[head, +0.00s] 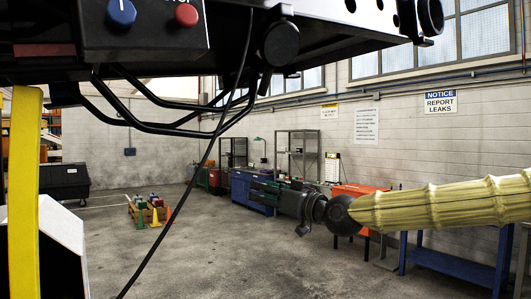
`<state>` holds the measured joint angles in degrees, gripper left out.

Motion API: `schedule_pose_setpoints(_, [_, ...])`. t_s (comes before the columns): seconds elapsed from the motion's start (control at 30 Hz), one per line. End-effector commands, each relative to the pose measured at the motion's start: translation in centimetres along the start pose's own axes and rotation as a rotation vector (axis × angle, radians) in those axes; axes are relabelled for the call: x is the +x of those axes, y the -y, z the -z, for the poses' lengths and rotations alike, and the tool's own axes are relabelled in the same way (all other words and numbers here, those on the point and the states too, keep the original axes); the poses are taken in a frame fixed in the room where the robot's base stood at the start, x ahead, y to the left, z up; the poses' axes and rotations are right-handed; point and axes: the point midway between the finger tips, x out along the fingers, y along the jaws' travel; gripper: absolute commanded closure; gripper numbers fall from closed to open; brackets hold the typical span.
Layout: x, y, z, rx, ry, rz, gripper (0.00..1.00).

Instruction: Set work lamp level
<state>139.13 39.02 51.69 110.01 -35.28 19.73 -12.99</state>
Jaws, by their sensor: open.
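No part is clearly recognisable as the work lamp. A round black fitting (278,43) hangs under the dark overhead frame (345,28) at the top, but I cannot tell whether it is the lamp. My arm, in a yellow ribbed sleeve, reaches in from the right. My gripper (281,197) at its dark end points left and away, open, below the fitting and apart from it.
A control box (143,27) with a blue and a red button hangs at top left. Bent black bars (165,122) and a hanging cable (205,160) cross the view. A yellow post (24,190) stands left.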

Motion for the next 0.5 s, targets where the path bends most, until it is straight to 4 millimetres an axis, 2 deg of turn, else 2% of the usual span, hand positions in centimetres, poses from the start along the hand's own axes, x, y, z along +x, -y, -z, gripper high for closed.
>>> schedule_pose_setpoints(0.03, [-0.9,0.1,4.9,-0.040,-0.059,0.004,0.58])
schedule_pose_setpoints(0.1, [-2.2,0.6,10.5,-0.091,-0.128,0.011,0.58])
schedule_pose_setpoints(0.2, [-4.2,1.4,17.0,-0.153,-0.205,0.016,0.58])
schedule_pose_setpoints(0.33, [-6.2,2.2,22.3,-0.205,-0.271,0.018,0.58])
schedule_pose_setpoints(0.4, [-6.8,2.5,23.9,-0.221,-0.290,0.019,0.58])
schedule_pose_setpoints(0.5, [-7.0,2.7,24.9,-0.230,-0.301,0.019,0.58])
